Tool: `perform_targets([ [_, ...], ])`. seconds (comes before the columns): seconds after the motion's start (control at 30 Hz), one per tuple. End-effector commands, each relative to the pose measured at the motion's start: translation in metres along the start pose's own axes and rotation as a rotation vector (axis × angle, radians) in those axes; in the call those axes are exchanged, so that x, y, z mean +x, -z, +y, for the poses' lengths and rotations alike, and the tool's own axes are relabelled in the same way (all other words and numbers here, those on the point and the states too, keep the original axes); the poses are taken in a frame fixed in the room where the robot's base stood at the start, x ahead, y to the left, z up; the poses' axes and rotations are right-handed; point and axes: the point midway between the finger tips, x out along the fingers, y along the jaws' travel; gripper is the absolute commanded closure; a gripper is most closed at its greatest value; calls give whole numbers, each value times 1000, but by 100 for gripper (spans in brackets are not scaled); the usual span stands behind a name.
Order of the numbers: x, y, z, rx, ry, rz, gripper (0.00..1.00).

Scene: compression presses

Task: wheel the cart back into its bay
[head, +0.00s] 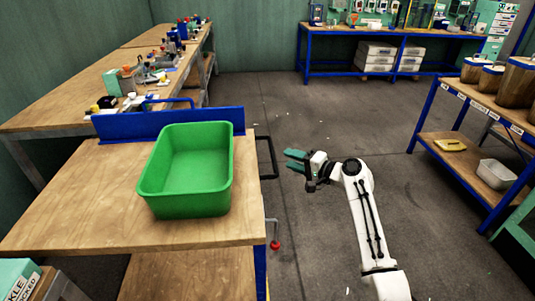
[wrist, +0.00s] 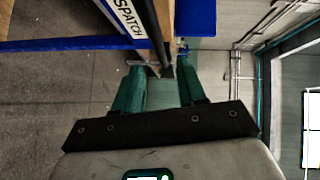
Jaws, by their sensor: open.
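The cart (head: 110,205) has a wooden top, a blue back rail and blue legs, and stands at the left in the head view. A black bar handle (head: 268,158) sticks out from its right side. My gripper (head: 290,161) is open and empty, just right of this handle. In the wrist view my gripper's two green fingers (wrist: 157,75) are spread. A dark bar (wrist: 157,38), apparently the handle, runs toward the gap between them, beside a label reading "SPATCH". I cannot tell whether the fingers touch it. I cannot make out a marked bay.
A green bin (head: 190,170) sits on the cart. A red knob (head: 275,245) hangs at its right side. A long workbench (head: 60,115) stands behind it, a blue-framed shelf (head: 480,110) at the right, and another bench (head: 400,35) at the back. The middle floor is clear.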

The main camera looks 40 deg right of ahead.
Motion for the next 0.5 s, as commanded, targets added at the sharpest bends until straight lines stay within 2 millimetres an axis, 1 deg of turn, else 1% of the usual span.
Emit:
perform_targets([
  [0.03,11,0,0,-2,0,-3,60],
  [0.1,24,-1,1,-2,-1,-4,60],
  [0.3,58,-1,1,-3,-2,-3,60],
  [0.4,70,-1,1,-3,-2,-2,60],
  [0.5,78,-1,2,-3,-3,-2,60],
])
